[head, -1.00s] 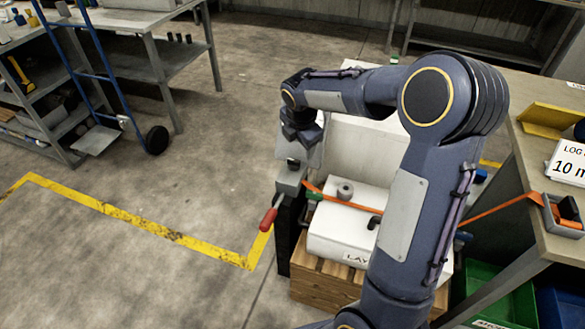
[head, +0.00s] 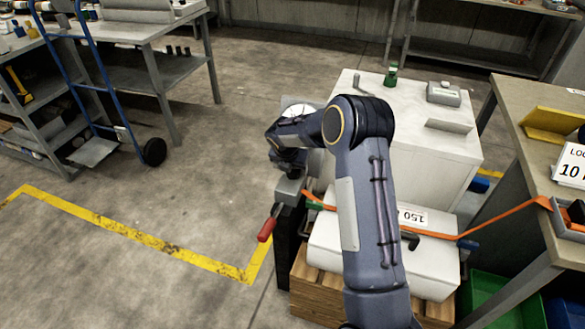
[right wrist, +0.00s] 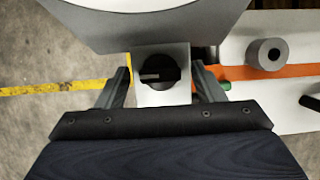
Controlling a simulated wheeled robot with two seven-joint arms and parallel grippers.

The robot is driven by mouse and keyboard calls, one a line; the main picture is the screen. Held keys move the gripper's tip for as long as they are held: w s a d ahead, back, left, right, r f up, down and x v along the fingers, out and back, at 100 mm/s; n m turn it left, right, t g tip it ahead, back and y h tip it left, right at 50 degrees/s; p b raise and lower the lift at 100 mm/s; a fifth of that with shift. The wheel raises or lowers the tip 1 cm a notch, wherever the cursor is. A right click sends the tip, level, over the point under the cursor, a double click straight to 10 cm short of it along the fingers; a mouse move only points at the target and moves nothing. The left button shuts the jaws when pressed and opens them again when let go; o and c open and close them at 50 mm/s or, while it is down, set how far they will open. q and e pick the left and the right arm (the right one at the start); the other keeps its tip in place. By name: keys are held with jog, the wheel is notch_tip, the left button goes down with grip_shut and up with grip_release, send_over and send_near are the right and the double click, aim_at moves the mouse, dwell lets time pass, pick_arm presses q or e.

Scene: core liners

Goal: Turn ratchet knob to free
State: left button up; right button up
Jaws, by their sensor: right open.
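The black ratchet knob (right wrist: 157,72) sits on a pale block below a round grey-rimmed white face in the right wrist view. A lighter bar on the knob lies roughly level, on its left side. My right gripper (right wrist: 164,80) is open, with one finger on each side of the knob and gaps on both sides. In the head view my right gripper (head: 290,165) is above the grey housing (head: 289,190) with the red-ended handle (head: 267,228). My arm hides the knob there. My left gripper is not in view.
An orange strap (head: 505,218) crosses a white block (head: 325,243) on a wooden pallet (head: 318,283). A large white box (head: 450,155) stands behind. A workbench (head: 505,105) is on the right. Open floor with a yellow line (head: 130,232) lies left.

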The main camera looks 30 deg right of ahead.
jog(key=shift+c, duration=0.3)
jog(key=c, duration=0.9)
